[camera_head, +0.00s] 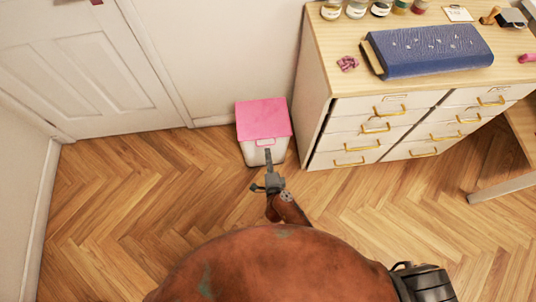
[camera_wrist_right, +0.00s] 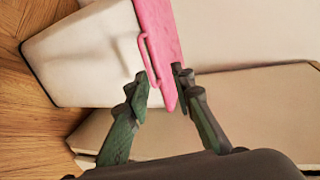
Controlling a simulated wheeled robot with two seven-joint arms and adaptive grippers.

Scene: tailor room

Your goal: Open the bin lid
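The bin (camera_head: 262,151) is a white box with a pink lid (camera_head: 262,115), standing on the floor against the wall, left of the drawer cabinet. The lid lies down over the bin's top. My right gripper (camera_head: 268,154) is at the bin's front edge. In the right wrist view, the white bin wall (camera_wrist_right: 85,55) and pink lid (camera_wrist_right: 160,35) with a thin pink loop (camera_wrist_right: 147,60) show. My right gripper (camera_wrist_right: 160,75) has its fingers apart, with the lid's edge between or just beyond the tips; contact is unclear. My left gripper is not in view.
A drawer cabinet (camera_head: 335,145) with gold handles stands close right of the bin. On it are a blue fabric roll (camera_head: 430,50) and several jars. A white door (camera_head: 85,65) is at the left. The wooden floor (camera_head: 140,190) left of the bin is clear.

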